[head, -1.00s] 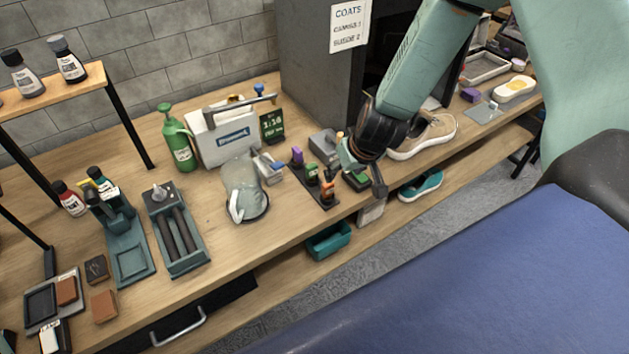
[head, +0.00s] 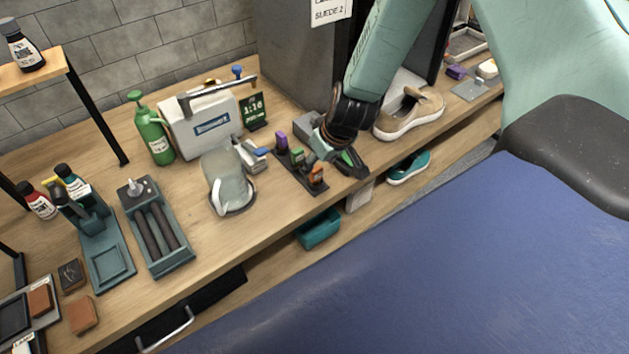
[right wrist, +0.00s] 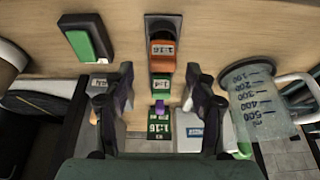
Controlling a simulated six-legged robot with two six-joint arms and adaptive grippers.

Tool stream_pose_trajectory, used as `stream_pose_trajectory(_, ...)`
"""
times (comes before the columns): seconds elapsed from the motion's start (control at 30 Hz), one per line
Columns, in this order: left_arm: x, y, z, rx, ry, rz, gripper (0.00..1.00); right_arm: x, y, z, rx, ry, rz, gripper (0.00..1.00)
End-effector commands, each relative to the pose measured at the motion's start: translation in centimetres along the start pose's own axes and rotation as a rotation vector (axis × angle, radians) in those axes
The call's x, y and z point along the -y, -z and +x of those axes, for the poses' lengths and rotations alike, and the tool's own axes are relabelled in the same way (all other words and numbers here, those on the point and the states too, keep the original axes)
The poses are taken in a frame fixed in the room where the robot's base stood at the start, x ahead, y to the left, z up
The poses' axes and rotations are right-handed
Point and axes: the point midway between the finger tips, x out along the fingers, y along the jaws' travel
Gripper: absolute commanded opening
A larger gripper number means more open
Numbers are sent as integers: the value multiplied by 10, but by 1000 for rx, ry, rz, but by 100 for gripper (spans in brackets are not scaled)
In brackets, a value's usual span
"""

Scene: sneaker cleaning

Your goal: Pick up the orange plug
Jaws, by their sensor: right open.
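The orange plug (head: 316,175) stands at the near end of a dark strip (head: 297,172), with a green plug (head: 298,155) and a purple plug (head: 281,141) behind it. In the right wrist view the orange plug (right wrist: 162,55) lies ahead of the fingertips, in line between them. My right gripper (head: 327,151) is just right of the strip in the head view. In the right wrist view the gripper (right wrist: 159,82) is open and empty, its fingers on either side of the plug row and apart from the orange plug. My left gripper is out of view.
A green-and-black block (head: 350,162) lies right of the strip. A beige sneaker (head: 409,115) stands farther right. A clear measuring jug (head: 226,177) stands left of the strip, with a white box (head: 207,125) behind. The bench's front edge is close to the strip.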

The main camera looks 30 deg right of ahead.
Motion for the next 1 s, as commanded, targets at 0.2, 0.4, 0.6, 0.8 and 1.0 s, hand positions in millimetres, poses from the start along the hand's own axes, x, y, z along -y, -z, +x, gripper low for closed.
stream_pose_trajectory(0.2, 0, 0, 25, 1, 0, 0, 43, 3, -3, 28, -1, -1, -2, 57)
stream_pose_trajectory(0.4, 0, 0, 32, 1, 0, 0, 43, 3, -2, 39, 0, 0, -1, 57)
stream_pose_trajectory(0.6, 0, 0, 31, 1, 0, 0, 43, 3, -2, 38, 0, 0, -1, 57)
stream_pose_trajectory(0.8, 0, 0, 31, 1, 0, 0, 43, 3, -2, 38, 0, 0, -1, 45)
stream_pose_trajectory(1.0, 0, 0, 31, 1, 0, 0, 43, 3, -2, 38, 0, 0, -1, 28)
